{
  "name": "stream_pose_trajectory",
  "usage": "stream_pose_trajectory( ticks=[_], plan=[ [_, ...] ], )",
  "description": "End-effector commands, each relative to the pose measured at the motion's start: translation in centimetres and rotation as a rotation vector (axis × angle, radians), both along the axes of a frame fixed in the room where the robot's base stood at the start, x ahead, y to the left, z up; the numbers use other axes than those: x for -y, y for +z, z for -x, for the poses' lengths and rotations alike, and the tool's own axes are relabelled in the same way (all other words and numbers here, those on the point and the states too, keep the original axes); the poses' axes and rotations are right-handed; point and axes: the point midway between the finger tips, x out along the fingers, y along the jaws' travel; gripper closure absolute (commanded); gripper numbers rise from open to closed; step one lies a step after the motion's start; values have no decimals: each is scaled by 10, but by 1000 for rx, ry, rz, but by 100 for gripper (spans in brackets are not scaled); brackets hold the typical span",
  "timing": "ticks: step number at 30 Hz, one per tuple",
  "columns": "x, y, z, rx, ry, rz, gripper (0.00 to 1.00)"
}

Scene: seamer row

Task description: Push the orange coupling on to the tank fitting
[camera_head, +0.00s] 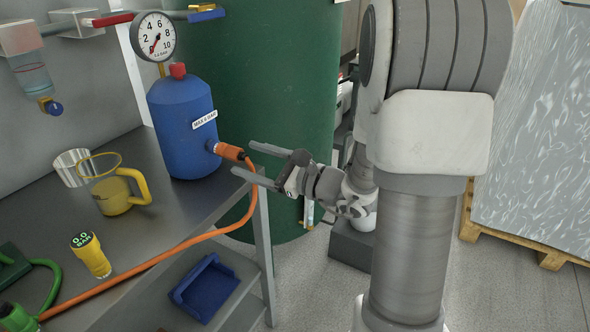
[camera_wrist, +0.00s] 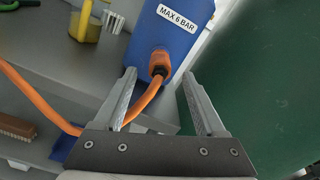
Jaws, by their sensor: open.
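The blue tank (camera_head: 183,125) stands upright on the grey bench with a "MAX 6 BAR" label; it also shows in the wrist view (camera_wrist: 150,30). The orange coupling (camera_head: 230,152) sits at the fitting on the tank's right side, its orange hose bending down from it. In the wrist view the coupling (camera_wrist: 159,64) lies beyond my fingertips, between their lines. Whether it is fully seated cannot be told; the fitting is mostly hidden. My gripper (camera_head: 250,160) is open and empty, its fingers pointing at the tank; its fingers also show in the wrist view (camera_wrist: 160,82).
A pressure gauge (camera_head: 153,37) tops the tank. A yellow jug (camera_head: 117,190) and a yellow digital gauge (camera_head: 90,255) stand on the bench (camera_head: 165,225). A blue bin (camera_head: 205,287) is on the shelf below. A large green vessel (camera_head: 270,80) stands close behind my gripper.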

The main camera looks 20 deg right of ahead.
Motion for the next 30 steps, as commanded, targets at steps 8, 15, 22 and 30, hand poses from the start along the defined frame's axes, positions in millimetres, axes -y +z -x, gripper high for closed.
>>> stream_pose_trajectory(
  ticks=[8,15,22,30],
  plan=[
    [42,3,57,0,-6,-1,27],
    [67,1,92,0,-3,0,27],
    [75,1,104,1,0,-1,27],
    [75,0,105,0,1,0,27]
  ],
)
